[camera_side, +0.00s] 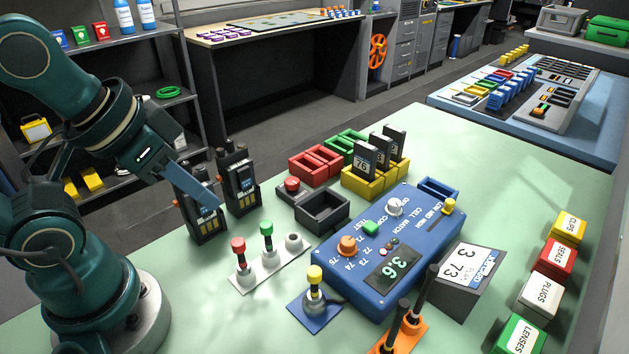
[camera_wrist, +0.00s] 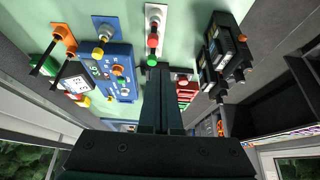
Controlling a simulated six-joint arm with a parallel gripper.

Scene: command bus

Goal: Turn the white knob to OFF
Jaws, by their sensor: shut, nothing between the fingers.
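The white knob (camera_side: 394,207) stands on the upper part of a blue control box (camera_side: 350,262). Its pointer direction and an OFF mark are too small to read. An orange knob (camera_side: 347,246) and a green button (camera_side: 370,228) sit nearer on the same box, with a lit display (camera_side: 393,263) reading 36. My gripper (camera_side: 218,204) is shut and empty, well left of the box and apart from the white knob, beside black radios. In the wrist view my shut fingers (camera_wrist: 160,76) point toward the table, with the blue box (camera_wrist: 121,59) to their left.
Black handheld radios (camera_side: 240,181) stand close to my gripper. A white plate with red (camera_side: 239,247) and green (camera_side: 267,231) levers lies between it and the box. A yellow-topped joystick (camera_side: 314,278), a black tray (camera_side: 322,211) and a sloped card stand (camera_side: 466,275) surround the box.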

